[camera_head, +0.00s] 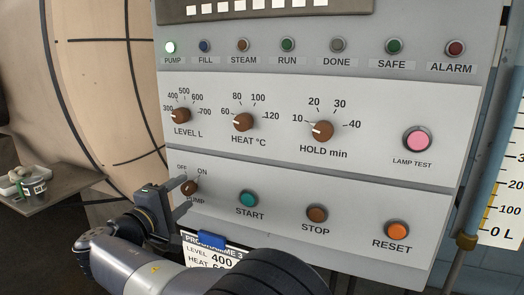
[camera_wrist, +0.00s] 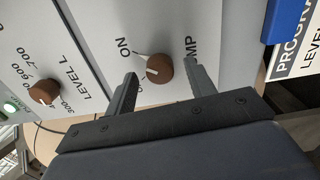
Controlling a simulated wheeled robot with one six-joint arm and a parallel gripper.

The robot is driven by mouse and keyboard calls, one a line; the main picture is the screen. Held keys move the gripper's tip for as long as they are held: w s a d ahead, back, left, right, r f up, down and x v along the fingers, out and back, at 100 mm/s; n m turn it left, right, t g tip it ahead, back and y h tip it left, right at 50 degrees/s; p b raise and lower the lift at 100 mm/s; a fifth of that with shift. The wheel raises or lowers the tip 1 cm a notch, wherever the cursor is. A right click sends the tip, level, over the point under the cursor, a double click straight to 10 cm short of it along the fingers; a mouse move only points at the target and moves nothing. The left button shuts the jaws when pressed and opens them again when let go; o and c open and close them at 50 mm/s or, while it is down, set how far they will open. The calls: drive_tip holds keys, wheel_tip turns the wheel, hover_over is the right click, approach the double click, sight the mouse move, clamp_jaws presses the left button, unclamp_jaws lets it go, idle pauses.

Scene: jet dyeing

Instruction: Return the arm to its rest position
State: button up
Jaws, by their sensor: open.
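My gripper (camera_head: 180,196) is at the lower left of the control panel (camera_head: 300,150). Its jaws are open, with one finger on either side of the brown PUMP knob (camera_head: 189,188). In the wrist view, the knob (camera_wrist: 159,68) shows between and just beyond my fingertips (camera_wrist: 160,78), with a gap on both sides. The ON mark is beside the left finger in that view. The PUMP lamp (camera_head: 170,47) glows pale green-white.
START (camera_head: 248,199), STOP (camera_head: 317,214) and RESET (camera_head: 397,230) buttons lie right of the knob. A programme card (camera_head: 215,255) with a blue clip (camera_head: 211,241) hangs below. A shelf with a small container (camera_head: 33,187) stands left. A gauge pipe (camera_head: 490,150) stands right.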

drive_tip(key=shift+w+d, duration=0.2)
drive_tip(key=shift+w, duration=0.15)
